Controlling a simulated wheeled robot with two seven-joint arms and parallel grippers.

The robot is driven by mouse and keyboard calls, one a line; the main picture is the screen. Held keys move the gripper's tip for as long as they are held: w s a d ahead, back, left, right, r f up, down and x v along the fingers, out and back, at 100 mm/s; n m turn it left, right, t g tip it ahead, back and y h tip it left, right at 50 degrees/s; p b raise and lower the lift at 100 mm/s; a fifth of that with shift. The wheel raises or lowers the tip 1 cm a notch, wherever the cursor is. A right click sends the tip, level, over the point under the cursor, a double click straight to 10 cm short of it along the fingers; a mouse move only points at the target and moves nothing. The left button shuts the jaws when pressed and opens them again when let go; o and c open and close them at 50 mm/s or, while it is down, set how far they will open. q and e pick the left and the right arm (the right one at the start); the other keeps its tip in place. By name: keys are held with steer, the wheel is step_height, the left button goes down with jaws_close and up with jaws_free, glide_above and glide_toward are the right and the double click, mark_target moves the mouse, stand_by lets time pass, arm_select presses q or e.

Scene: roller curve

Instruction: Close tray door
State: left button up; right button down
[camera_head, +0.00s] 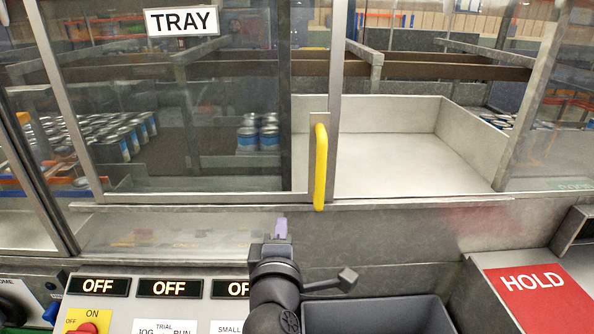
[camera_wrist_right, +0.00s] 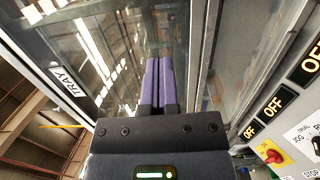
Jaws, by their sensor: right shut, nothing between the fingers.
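The tray door (camera_head: 336,85) is a metal-framed glass pane with a TRAY label (camera_head: 181,21). It stands at the left, leaving an opening to its right. A yellow vertical handle (camera_head: 321,167) is on its right edge. Through the opening I see the pale, empty tray floor (camera_head: 410,165). My right gripper (camera_head: 281,228) is below and left of the handle, in front of the door, apart from the handle. Its purple fingers (camera_wrist_right: 158,82) are together and empty in the wrist view, where the TRAY label (camera_wrist_right: 68,81) shows at the left. My left gripper is not in view.
Several cans (camera_head: 120,140) stand behind the glass at the left. A metal ledge (camera_head: 420,203) runs below the door. Control panels with OFF displays (camera_head: 176,288) are at the lower left, a dark bin (camera_head: 385,315) at lower middle, and a red HOLD panel (camera_head: 535,290) at lower right.

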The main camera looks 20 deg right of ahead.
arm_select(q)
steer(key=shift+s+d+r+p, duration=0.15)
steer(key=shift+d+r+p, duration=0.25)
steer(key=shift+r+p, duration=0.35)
arm_select(e)
steer(key=w+d, duration=0.8)
steer(key=shift+w, duration=0.4)
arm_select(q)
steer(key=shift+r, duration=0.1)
arm_select(e)
steer(key=shift+s, duration=0.1)
